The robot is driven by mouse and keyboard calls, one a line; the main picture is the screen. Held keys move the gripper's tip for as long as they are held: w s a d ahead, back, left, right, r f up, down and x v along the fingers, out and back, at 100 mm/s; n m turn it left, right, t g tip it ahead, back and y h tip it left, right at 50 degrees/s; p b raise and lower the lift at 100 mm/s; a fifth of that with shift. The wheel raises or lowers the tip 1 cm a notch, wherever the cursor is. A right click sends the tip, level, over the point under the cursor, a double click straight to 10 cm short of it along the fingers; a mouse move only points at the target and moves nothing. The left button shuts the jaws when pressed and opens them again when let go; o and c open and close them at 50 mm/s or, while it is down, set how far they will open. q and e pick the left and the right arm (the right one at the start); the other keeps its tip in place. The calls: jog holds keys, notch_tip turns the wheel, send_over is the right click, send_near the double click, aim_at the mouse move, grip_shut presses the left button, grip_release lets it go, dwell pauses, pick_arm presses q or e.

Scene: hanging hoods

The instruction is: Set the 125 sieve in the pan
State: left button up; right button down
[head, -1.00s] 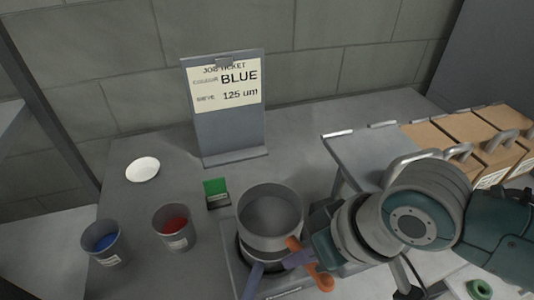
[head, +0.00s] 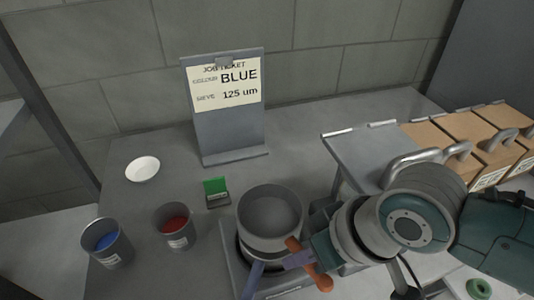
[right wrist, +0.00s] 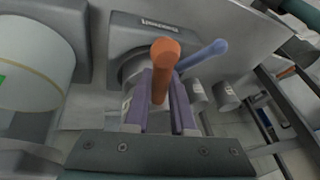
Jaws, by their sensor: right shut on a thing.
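A round grey sieve (head: 270,212) with an orange handle (head: 316,272) is over the pan, at the lower middle of the head view. The pan (head: 262,250) shows as a lower grey wall beneath it, with a blue-violet handle (head: 252,281) pointing toward me. I cannot tell whether the sieve is fully seated. My right gripper (head: 300,260) is shut on the orange handle. The right wrist view shows the orange handle (right wrist: 164,70) between the violet fingers, with the blue handle (right wrist: 205,54) beyond. No size mark is readable on the sieve. My left gripper is out of view.
A job ticket stand (head: 226,110) reads BLUE, 125 um. Cups of blue (head: 107,245) and red (head: 174,226) material, a white dish (head: 142,169) and a small green-topped item (head: 216,191) stand left. A grey shelf (head: 375,150) and brown handled boxes (head: 465,140) stand right.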

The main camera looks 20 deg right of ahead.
jog(key=shift+f+b, duration=0.9)
jog(key=shift+f, duration=0.45)
jog(key=c, duration=0.7)
grip_release()
jog(key=p+v, duration=0.3)
jog(key=v, duration=0.7)
jog(key=shift+a, duration=0.15)
